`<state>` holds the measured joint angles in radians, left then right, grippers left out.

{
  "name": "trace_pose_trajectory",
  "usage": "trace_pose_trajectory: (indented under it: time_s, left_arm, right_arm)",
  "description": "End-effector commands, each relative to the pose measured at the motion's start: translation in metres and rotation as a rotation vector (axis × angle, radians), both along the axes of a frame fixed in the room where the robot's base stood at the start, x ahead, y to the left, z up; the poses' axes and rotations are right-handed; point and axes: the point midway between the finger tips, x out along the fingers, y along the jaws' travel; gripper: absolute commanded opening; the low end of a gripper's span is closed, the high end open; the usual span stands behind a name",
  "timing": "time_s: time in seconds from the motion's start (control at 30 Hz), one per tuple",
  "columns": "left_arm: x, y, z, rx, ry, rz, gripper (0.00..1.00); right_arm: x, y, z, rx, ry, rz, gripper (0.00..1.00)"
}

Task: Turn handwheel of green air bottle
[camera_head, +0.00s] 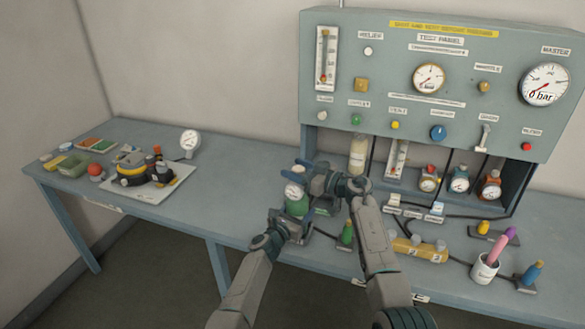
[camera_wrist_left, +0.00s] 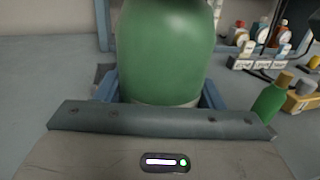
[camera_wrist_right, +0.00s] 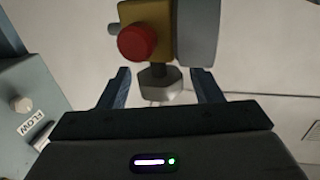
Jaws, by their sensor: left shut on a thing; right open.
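The green air bottle (camera_head: 297,207) stands on the bench, with a white-faced gauge (camera_head: 294,190) at its top. My left gripper (camera_head: 290,225) is shut around the bottle's lower body; in the left wrist view the green body (camera_wrist_left: 165,50) sits between the fingers. My right gripper (camera_head: 306,178) is open at the bottle's top. The right wrist view shows a yellow valve block (camera_wrist_right: 150,17) with a red round knob (camera_wrist_right: 137,42) and a grey round part (camera_wrist_right: 197,30). A pale faceted piece (camera_wrist_right: 160,84) lies between the open fingers, apart from both. Which part is the handwheel is unclear.
A grey test panel (camera_head: 385,60) with gauges rises behind the bench. A small green bottle (camera_head: 346,234), a yellow manifold (camera_head: 418,249) and a white cup (camera_head: 484,268) stand to the right. A white board (camera_head: 175,183) with equipment lies left; bare bench separates it from the bottle.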

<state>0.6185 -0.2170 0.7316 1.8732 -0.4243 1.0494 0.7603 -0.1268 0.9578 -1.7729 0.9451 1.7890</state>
Motion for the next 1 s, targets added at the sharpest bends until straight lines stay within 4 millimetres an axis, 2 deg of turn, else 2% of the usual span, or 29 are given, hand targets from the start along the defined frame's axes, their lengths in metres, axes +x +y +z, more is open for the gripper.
trace_pose_trajectory:
  time_s: [0.2, 0.47, 0.5, 0.7, 0.73, 0.87, 1.0]
  left_arm:
    - [0.0, 0.0001, -0.0004, 0.001, 0.001, 0.0, 0.07]
    - [-0.0001, 0.0002, -0.0005, 0.001, 0.001, 0.0, 0.07]
    - [-0.0001, 0.0002, -0.0005, 0.001, 0.001, 0.0, 0.07]
    - [-0.0001, 0.0002, -0.0006, 0.001, 0.001, 0.0, 0.07]
    - [-0.0001, 0.0002, -0.0006, 0.001, 0.001, 0.0, 0.07]
    - [-0.0001, 0.0002, -0.0007, 0.001, 0.001, 0.0, 0.07]
    - [-0.0002, 0.0002, -0.0007, 0.001, 0.0, 0.0, 0.07]
  right_arm:
    - [0.0077, 0.0134, 0.0005, 0.0, 0.0, 0.001, 0.59]
    - [0.0083, 0.0142, 0.0001, -0.001, -0.001, 0.0, 0.59]
    - [0.0083, 0.0142, 0.0001, -0.001, -0.001, 0.0, 0.57]
    - [0.0082, 0.014, 0.0, -0.001, 0.0, 0.0, 0.17]
    - [0.0082, 0.014, 0.0, -0.001, 0.0, 0.0, 0.14]
    - [0.0082, 0.0144, -0.0005, -0.001, 0.001, -0.014, 0.14]
    - [0.0091, 0.0141, -0.0015, -0.006, 0.001, -0.105, 0.14]
